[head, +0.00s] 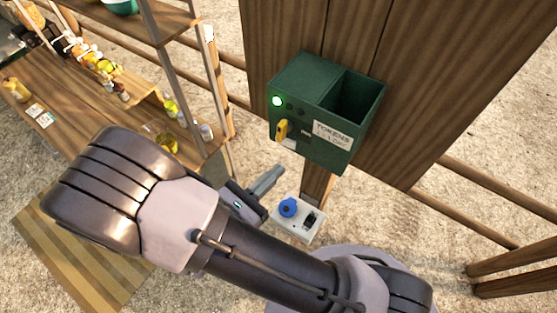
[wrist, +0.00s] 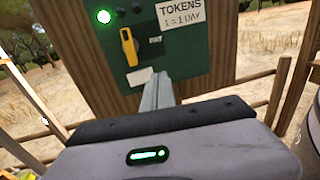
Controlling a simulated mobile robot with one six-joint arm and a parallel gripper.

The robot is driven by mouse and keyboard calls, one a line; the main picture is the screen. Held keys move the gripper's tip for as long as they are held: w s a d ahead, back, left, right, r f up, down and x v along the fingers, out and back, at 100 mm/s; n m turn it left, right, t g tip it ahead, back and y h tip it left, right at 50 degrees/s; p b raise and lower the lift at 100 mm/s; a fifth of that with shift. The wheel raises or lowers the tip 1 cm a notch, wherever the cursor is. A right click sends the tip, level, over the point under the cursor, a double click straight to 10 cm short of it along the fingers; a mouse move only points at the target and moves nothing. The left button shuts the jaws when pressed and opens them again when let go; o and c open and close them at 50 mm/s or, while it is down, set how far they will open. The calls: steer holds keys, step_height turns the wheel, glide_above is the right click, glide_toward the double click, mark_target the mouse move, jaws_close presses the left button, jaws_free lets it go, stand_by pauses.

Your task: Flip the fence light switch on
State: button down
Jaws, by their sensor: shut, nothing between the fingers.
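A dark green box (head: 300,130) is fixed to a brown wooden board, with an open bin at its right and a "TOKENS" label (head: 332,136). On its front is a yellow lever switch (head: 281,129), also in the wrist view (wrist: 129,47). A green lamp (head: 277,101) above it is lit, and the small lamps beside it are dark. My gripper (head: 274,174) is shut and empty, just below the box. In the wrist view its fingertips (wrist: 157,80) are below and right of the lever, apart from it. No label names the fence light.
Below the box is a pale control plate (head: 295,228) with a blue knob (head: 288,207) and a black switch (head: 310,220), close to my gripper. A wooden shelf stand (head: 140,112) with bottles stands at left. Fence rails (head: 470,210) run right over open sandy ground.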

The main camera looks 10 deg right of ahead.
steer(key=s+a+b, duration=0.1)
steer(key=s+a, duration=0.2)
steer(key=s, duration=0.3)
steer(key=shift+a, duration=0.2)
steer(key=shift+s+f, duration=0.1)
steer(key=shift+s, duration=0.05)
steer(key=d+f+m+g+y+b, duration=0.2)
steer(key=d+f+m+y+b, duration=0.2)
steer(key=m+b, duration=0.6)
steer(key=s+d+f+m+g+y+b, duration=0.1)
steer(key=d+f+m+y+b, duration=0.3)
steer(key=m+b, duration=0.6)
steer(key=d+f+m+g+y+b, duration=0.3)
steer(key=f+m+y+b, duration=0.4)
steer(key=b, duration=0.7)
step_height(320, 180, down, 3)
steer(key=m, duration=0.4)
steer(key=shift+s+d+r, duration=0.15)
steer(key=shift+d+r, duration=0.05)
steer(key=shift+d, duration=0.2)
